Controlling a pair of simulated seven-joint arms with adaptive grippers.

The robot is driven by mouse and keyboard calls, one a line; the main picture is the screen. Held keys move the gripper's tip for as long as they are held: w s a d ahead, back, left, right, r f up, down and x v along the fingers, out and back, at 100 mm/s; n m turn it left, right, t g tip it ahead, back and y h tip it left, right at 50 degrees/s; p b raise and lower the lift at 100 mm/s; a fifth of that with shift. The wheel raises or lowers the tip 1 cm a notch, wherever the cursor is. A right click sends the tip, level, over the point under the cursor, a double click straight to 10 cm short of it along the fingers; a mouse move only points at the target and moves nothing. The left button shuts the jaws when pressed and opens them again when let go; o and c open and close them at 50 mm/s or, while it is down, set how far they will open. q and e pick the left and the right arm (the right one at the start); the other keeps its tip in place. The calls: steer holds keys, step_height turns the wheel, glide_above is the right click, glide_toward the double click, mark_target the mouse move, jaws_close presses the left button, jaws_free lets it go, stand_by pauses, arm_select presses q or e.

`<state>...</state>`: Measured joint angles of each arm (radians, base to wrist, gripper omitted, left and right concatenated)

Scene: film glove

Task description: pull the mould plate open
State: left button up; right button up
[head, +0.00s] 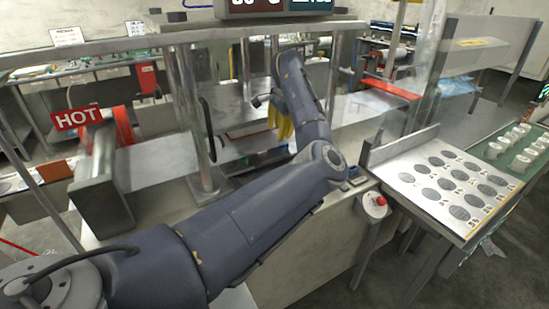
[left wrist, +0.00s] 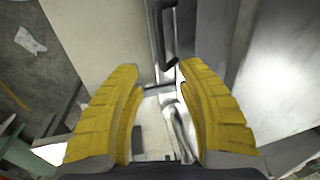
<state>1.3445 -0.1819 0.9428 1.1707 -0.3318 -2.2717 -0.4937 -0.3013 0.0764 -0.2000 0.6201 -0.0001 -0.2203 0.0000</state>
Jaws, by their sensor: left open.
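A dark curved handle (head: 208,130) stands upright beside a shiny column of the press in the head view. A grey metal plate (head: 235,108) lies between the columns; I cannot tell for sure which plate is the mould plate. My left gripper (head: 284,124) shows its yellow fingers partly behind my own forearm. In the left wrist view the yellow fingers (left wrist: 160,70) are spread and empty. A dark handle (left wrist: 168,42) on a pale metal face stands beyond their tips, apart from them. My right gripper is not in view.
A red HOT sign (head: 78,118) stands at the left of the press. A red button (head: 381,201) is on a post at the front. A tray of grey discs (head: 405,176) lies right, before a green conveyor (head: 495,158) with white cups. A top rail (head: 130,42) crosses above.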

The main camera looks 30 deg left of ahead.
arm_select(q)
steer(key=f, duration=0.4)
steer(key=w+a+f, duration=0.1)
steer(key=f, duration=0.3)
steer(key=a+f, duration=0.1)
steer(key=f, duration=0.4)
steer(key=shift+w+a+f, duration=0.1)
steer(key=shift+w+a, duration=0.05)
steer(key=shift+o, duration=0.3)
jaws_close()
